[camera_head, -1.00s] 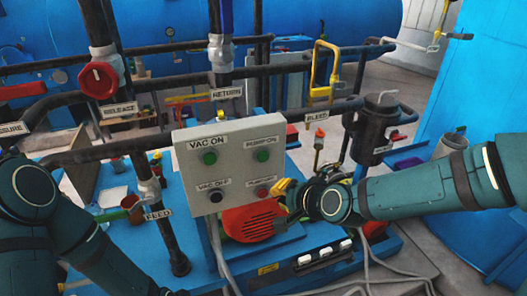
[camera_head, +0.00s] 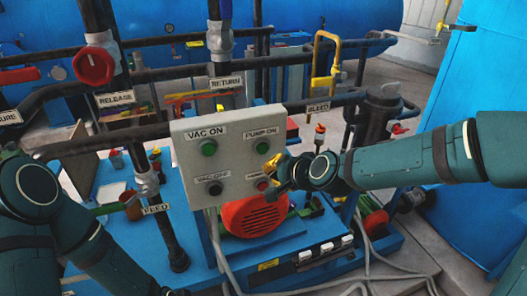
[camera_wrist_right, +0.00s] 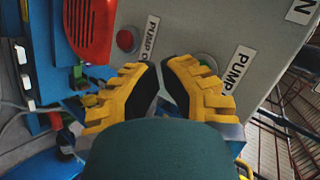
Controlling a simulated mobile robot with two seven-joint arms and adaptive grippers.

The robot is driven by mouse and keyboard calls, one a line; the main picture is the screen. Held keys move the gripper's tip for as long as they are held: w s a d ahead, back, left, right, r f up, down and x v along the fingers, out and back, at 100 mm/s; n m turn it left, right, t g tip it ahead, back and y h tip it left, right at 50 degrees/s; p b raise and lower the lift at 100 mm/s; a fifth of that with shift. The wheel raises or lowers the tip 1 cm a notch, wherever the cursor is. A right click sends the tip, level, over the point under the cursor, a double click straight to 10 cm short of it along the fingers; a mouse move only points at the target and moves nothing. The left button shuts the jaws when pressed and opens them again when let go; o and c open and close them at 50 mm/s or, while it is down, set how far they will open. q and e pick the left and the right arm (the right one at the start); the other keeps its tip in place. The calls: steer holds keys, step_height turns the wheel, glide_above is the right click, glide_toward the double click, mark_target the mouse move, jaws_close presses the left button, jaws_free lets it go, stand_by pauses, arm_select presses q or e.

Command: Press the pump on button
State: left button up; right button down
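A grey control box (camera_head: 236,168) stands in the middle of the head view, with several buttons. The green pump on button (camera_head: 262,145) is at its upper right, under its label. My right gripper (camera_head: 271,168) is at the box's right edge, just below that button and partly over the lower right label. In the right wrist view my right gripper (camera_wrist_right: 160,67) shows two yellow fingers with a narrow empty gap between the tips. The pump on button (camera_wrist_right: 203,60) is partly hidden behind the right-hand finger. Contact cannot be told. My left gripper is out of view.
The red pump off button (camera_head: 262,185) is close below the gripper. The green vac on button (camera_head: 208,148) and black vac off button (camera_head: 215,188) are on the left half. A red motor (camera_head: 254,216) lies below the box; pipes run behind and left.

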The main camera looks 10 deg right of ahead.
mark_target(263, 149)
steer(key=shift+w+a+p, duration=0.2)
steer(key=shift+w, duration=0.75)
steer(key=shift+w+a+p, duration=0.2)
steer(key=shift+w, duration=0.7)
steer(key=shift+w, duration=0.1)
steer(key=shift+w+f, duration=0.1)
steer(key=shift+w, duration=0.25)
